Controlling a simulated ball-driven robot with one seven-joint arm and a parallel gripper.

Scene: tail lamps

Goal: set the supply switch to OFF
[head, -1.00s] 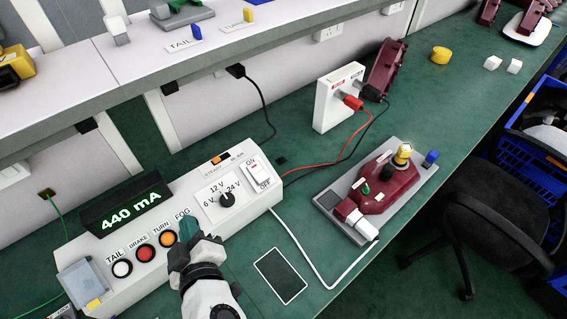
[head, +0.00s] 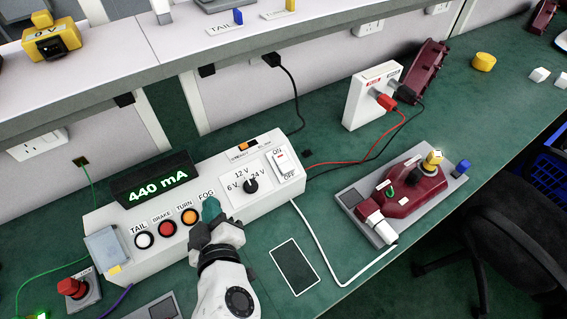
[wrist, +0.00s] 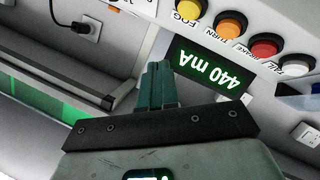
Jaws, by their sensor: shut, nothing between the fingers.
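The supply switch (head: 286,166) is a white rocker between the labels ON and OFF at the right end of the white supply box (head: 245,205). Its upper part near ON shows a small red mark; I cannot tell for sure which side is pressed. A dial (head: 251,186) marked 6 V, 12 V and 24 V is left of it. The green display (head: 157,190) reads 440 mA. My gripper (head: 211,208) is shut and empty, over the box's front near the FOG label, left of the dial and apart from the switch. Its closed green fingers show in the wrist view (wrist: 156,88).
Round TAIL (head: 144,241), BRAKE (head: 167,229) and TURN (head: 190,217) buttons lie left of my gripper. A maroon lamp (head: 415,190) with a lit yellow bulb (head: 433,160) sits on a grey plate at right. Red and black leads run to a white socket block (head: 366,100).

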